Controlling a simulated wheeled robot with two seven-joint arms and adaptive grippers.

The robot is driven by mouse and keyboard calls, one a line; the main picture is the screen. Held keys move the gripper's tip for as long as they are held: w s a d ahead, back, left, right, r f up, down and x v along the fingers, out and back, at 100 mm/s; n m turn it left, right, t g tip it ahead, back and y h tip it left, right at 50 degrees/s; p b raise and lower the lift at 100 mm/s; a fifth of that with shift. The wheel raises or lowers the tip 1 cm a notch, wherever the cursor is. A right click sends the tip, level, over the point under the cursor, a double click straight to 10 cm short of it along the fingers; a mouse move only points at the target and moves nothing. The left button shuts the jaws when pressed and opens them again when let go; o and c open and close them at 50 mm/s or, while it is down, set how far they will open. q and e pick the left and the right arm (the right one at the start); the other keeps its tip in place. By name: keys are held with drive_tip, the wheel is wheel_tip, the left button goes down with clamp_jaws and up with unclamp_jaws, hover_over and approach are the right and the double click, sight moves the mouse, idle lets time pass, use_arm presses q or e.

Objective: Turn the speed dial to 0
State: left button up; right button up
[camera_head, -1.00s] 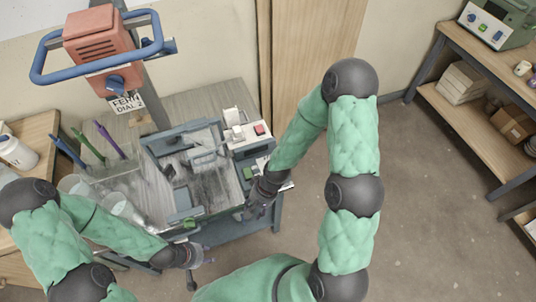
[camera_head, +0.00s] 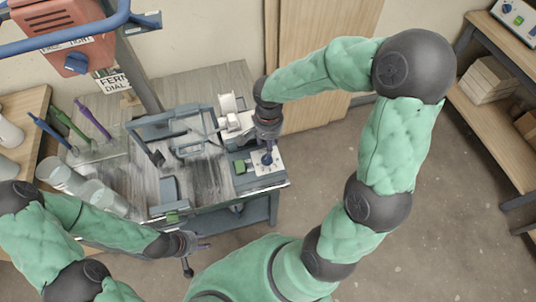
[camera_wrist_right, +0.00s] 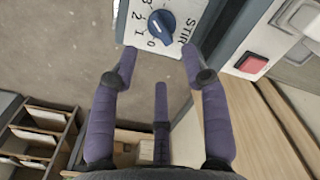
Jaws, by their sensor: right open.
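A blue dial knob (camera_wrist_right: 161,25) sits on a white panel (camera_wrist_right: 188,14) marked STIR, with numbers 0 to 3 around it, in the right wrist view. I cannot tell for certain which number its pointer meets. In the head view the knob (camera_head: 268,158) is on the panel at the bench's right side. My right gripper (camera_wrist_right: 158,62) is open, its fingertips just short of the panel, with nothing between them; in the head view it (camera_head: 268,142) is right above the knob. My left gripper (camera_head: 200,242) is open and empty in front of the bench.
A green button (camera_head: 240,166) is left of the knob, and a red button (camera_wrist_right: 250,63) is nearby. An orange box (camera_head: 65,40) with another blue knob (camera_head: 75,63) hangs above a sign (camera_head: 114,83). Clear cups (camera_head: 62,175) and brushes stand left.

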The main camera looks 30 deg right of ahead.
sight(267, 158)
wheel_tip(267, 158, down, 8)
drive_tip(key=b, duration=0.2)
drive_tip(key=shift+b, duration=0.35)
clamp_jaws()
